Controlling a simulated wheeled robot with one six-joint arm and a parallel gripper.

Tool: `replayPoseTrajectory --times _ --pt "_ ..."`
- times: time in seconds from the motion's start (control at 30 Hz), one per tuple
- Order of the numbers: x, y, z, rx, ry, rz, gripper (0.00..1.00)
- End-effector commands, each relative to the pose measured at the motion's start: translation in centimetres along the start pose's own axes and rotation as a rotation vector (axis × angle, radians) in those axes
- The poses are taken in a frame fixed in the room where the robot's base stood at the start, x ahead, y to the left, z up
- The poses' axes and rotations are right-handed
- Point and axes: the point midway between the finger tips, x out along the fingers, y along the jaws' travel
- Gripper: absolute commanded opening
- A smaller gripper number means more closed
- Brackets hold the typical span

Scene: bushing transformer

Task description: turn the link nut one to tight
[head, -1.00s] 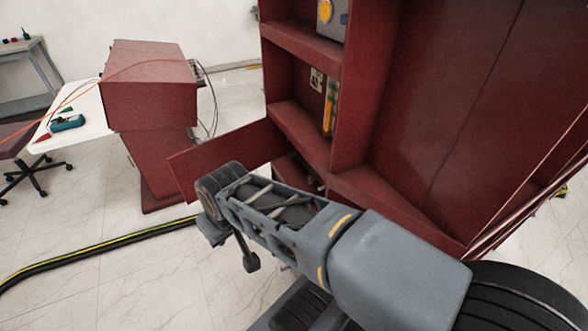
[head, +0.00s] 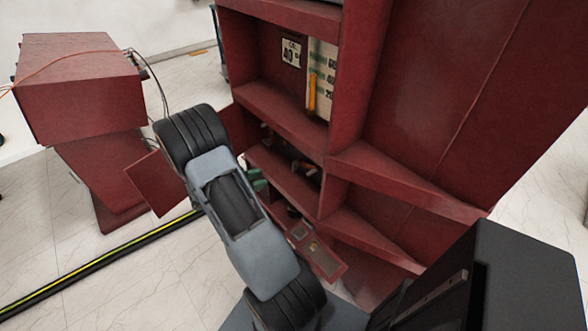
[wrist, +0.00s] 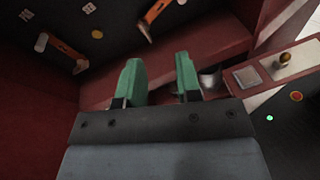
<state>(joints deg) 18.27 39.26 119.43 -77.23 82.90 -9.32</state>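My gripper (wrist: 158,74) has two green fingers, spread apart with nothing between them in the wrist view. In the head view a bit of green from the gripper (head: 256,181) shows at the lower compartment of the red cabinet (head: 290,118), partly hidden by my arm. A silver cylindrical part (wrist: 210,78) shows just right of the right finger; I cannot tell whether it bears the link nut. No nut is clearly recognisable in either view.
Two orange-handled levers (wrist: 155,12) sit on the dark panel ahead of the fingers. Red cabinet walls and a ledge surround the gripper.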

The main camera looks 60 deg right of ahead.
Motion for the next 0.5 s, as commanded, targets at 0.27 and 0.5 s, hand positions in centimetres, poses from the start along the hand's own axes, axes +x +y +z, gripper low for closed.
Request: replayPoseTrajectory --times 0.27,0.5 --pt "3.4 1.1 -5.3 -0.189 -0.154 0.147 0.32" --pt "5.7 1.7 -5.9 -0.223 -0.181 0.177 0.32"
